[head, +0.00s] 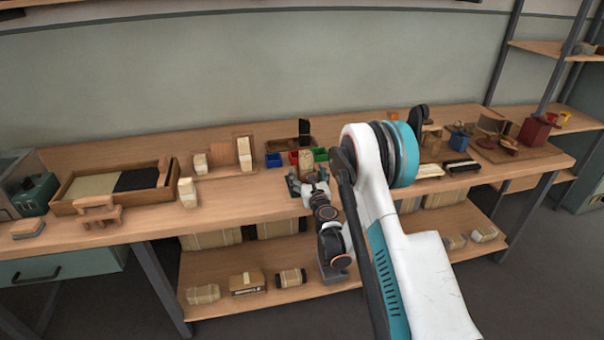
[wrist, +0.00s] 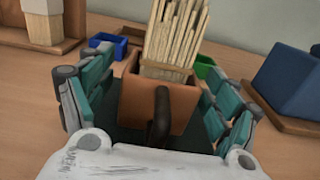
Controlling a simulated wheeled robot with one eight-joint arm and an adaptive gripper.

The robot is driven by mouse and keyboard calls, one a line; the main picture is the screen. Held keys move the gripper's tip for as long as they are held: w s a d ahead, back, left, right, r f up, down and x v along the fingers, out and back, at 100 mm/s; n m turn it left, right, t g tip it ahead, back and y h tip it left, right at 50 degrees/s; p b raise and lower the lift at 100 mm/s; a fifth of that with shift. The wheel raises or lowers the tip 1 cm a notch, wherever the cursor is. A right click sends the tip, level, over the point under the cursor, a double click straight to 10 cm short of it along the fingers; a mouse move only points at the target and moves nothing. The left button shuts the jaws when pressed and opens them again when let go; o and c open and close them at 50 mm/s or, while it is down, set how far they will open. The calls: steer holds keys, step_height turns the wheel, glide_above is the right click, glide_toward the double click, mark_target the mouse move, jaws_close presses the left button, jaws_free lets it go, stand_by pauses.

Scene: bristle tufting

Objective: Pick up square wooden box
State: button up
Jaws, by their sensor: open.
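A square brown wooden box (wrist: 128,100) stands upright on the workbench in the wrist view, with a bundle of pale wooden sticks (wrist: 175,38) rising out of it. A dark curved piece (wrist: 160,118) shows in front of the box; I cannot tell what it belongs to. My gripper (wrist: 158,75) is open, with a teal and grey finger on the left and right of the box. I cannot tell whether either finger touches it. In the head view my gripper (head: 308,182) is low over the front of the bench, and the pale bundle (head: 305,160) shows just behind it.
A blue bin (wrist: 106,42) is behind the left finger and a green bin (wrist: 204,64) behind the right. A blue block (wrist: 290,85) on a wooden base stands to the right. A tray (head: 115,188) and a small wooden stand (head: 98,213) are on the bench's left.

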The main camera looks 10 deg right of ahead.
steer(key=shift+w, duration=0.4)
steer(key=shift+s, duration=0.1)
steer(key=c, duration=1.2)
steer(key=shift+r, duration=0.15)
steer(key=shift+c, duration=0.2)
step_height(320, 180, up, 20)
steer(key=p, duration=0.7)
